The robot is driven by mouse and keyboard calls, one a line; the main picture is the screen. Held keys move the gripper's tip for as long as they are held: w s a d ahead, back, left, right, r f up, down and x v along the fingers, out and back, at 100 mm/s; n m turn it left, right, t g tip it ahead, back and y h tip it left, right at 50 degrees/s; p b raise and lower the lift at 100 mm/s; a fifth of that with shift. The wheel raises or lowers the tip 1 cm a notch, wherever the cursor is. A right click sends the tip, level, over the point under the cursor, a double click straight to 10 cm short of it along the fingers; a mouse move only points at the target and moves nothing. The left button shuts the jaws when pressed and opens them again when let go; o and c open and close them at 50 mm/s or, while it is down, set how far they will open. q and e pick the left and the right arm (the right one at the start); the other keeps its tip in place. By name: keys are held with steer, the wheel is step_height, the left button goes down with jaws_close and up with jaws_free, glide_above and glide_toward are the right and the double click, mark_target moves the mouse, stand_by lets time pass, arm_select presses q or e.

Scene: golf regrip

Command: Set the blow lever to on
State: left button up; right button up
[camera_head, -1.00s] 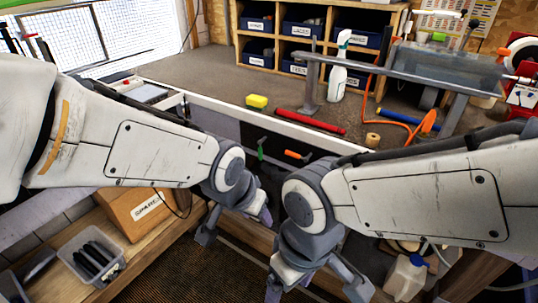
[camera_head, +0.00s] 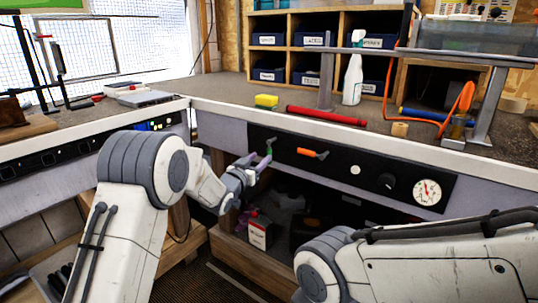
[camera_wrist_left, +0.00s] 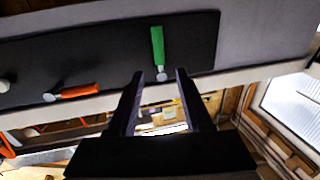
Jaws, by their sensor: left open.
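Two levers sit on the black panel (camera_head: 342,173) under the bench front. The green lever (camera_head: 269,149) is at the panel's left; in the left wrist view its handle (camera_wrist_left: 157,46) points up from a silver pivot. The orange lever (camera_head: 308,152) lies sideways to its right and also shows in the left wrist view (camera_wrist_left: 76,91). I cannot read which one is the blow lever. My left gripper (camera_head: 258,164) is open just in front of the green lever, its fingertips (camera_wrist_left: 160,74) on either side of the pivot's line, apparently empty. My right gripper is out of view.
A pressure gauge (camera_head: 427,192) and a dark knob (camera_head: 386,181) are on the panel's right. On the bench are a yellow sponge (camera_head: 266,101), a red tube (camera_head: 326,116) and a spray bottle (camera_head: 353,78). My right arm fills the lower right.

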mark_target(268, 150)
arm_select(q)
steer(key=x, duration=0.8)
jaws_close()
steer(key=shift+a, duration=0.1)
stand_by(1.3)
